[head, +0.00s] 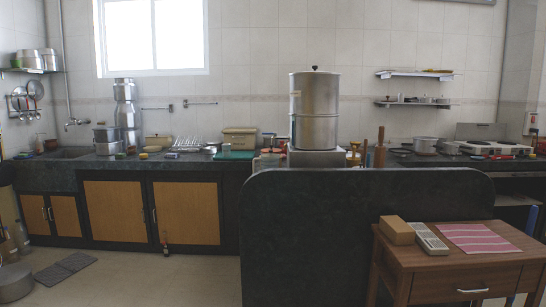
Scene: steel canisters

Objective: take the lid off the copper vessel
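I cannot make out a clearly copper-coloured vessel in the head view. The most prominent vessel is a tall steel canister (315,132) standing upright in the middle, on a pale block behind the dark partition. A lid (315,73) with a small dark knob sits on its top. At the left, a stack of steel vessels (125,112) stands by the wall, with a lower steel pot (107,140) beside it. My gripper is not in view.
A dark, round-cornered partition (360,235) stands in front of the counter. A wooden side table (455,262) at the right holds a tan box (397,230) and a striped pink cloth (480,237). Small items crowd the counter. The floor (190,275) at the left front is largely clear.

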